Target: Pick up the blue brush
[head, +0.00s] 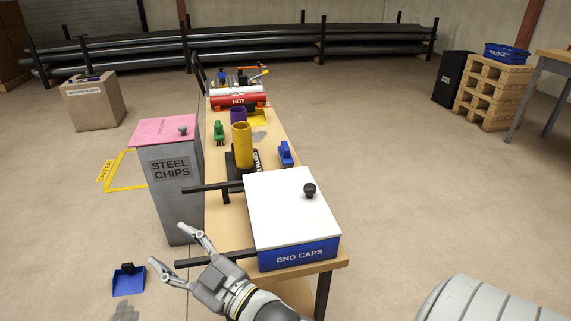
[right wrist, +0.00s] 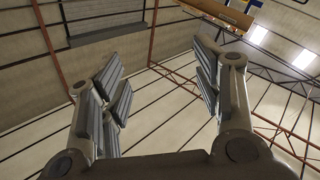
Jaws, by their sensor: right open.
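A small blue object (head: 285,153), possibly the blue brush, stands at the right edge of the long wooden table, behind the white-lidded bin; its shape is too small to be sure. A blue dustpan-like piece (head: 128,281) with a dark upright part lies on the floor at the lower left. My right gripper (head: 167,245) is open and empty, left of the table's near end, fingers pointing up and left, apart from both blue things. The right wrist view shows its spread fingers (right wrist: 157,75) with nothing between them. My left gripper is not in view.
A blue END CAPS bin with a white lid (head: 275,205) fills the table's near end; dark bars jut left from there. A grey STEEL CHIPS bin (head: 170,195) stands left. A yellow cylinder (head: 241,145) and green object (head: 219,133) stand farther back.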

